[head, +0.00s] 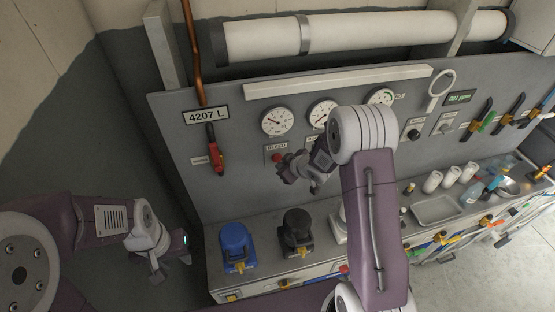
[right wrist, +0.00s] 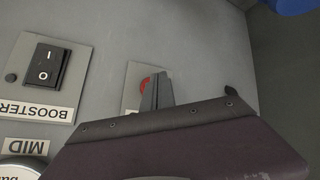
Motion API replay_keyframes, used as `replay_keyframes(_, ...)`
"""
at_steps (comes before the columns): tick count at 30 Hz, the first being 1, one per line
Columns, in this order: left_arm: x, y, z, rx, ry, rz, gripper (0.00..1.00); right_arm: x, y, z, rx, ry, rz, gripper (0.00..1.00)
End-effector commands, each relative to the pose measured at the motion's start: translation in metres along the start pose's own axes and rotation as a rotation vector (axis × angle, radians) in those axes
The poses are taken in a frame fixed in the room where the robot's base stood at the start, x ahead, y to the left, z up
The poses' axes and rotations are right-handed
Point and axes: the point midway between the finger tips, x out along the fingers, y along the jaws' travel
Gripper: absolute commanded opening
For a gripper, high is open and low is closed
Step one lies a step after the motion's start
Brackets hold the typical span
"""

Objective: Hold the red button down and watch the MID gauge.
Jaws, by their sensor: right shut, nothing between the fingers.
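The red button (head: 276,157) sits on the grey panel under the BLEED label; in the right wrist view the red button (right wrist: 144,84) is partly hidden by my fingers. My right gripper (head: 283,169) is shut and empty, its tips at the button; I cannot tell whether they press it. The MID label (right wrist: 22,146) shows upside down beside part of its gauge (right wrist: 20,170). This looks like the middle dial (head: 322,113) in the head view, partly covered by my arm; its needle is too small to read. My left gripper (head: 168,264) hangs low at left, away from the panel.
A BOOSTER rocker switch (right wrist: 44,66) is beside the button. A red-handled lever (head: 214,150) hangs left of the left gauge (head: 277,122). A blue canister (head: 237,247) and a black one (head: 297,232) stand on the bench below. A metal tray (head: 436,209) lies further right.

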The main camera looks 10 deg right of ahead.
Motion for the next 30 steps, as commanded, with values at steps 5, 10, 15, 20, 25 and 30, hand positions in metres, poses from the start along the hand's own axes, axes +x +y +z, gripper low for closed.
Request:
replay_keyframes(5,-0.004,0.0001,-0.0004,0.0,0.0,0.0,0.36,0.0019,0.0026,-0.0034,0.0,0.001,0.0,0.0)
replay_keyframes(10,-0.006,0.0001,-0.0006,0.0,0.0,0.0,0.36,0.0056,0.0044,-0.0048,0.0,0.0,0.0,0.0)
replay_keyframes(15,-0.0055,0.0001,-0.0006,0.0,0.0,0.0,0.36,0.0058,0.0043,-0.0045,0.0,0.0,0.0,0.0)
replay_keyframes(20,-0.006,0.0001,-0.0006,0.0,0.0,0.0,0.36,0.006,0.0046,-0.0049,0.0,0.0,0.0,0.0)
replay_keyframes(25,-0.0074,0.0001,-0.0008,0.0,0.0,0.0,0.36,0.0071,0.0057,-0.0062,-0.001,0.001,0.0,0.0)
replay_keyframes(30,-0.0088,0.0002,-0.0009,0.0,0.0,0.0,0.36,0.0085,0.0066,-0.0071,-0.001,0.0,0.0,0.0)
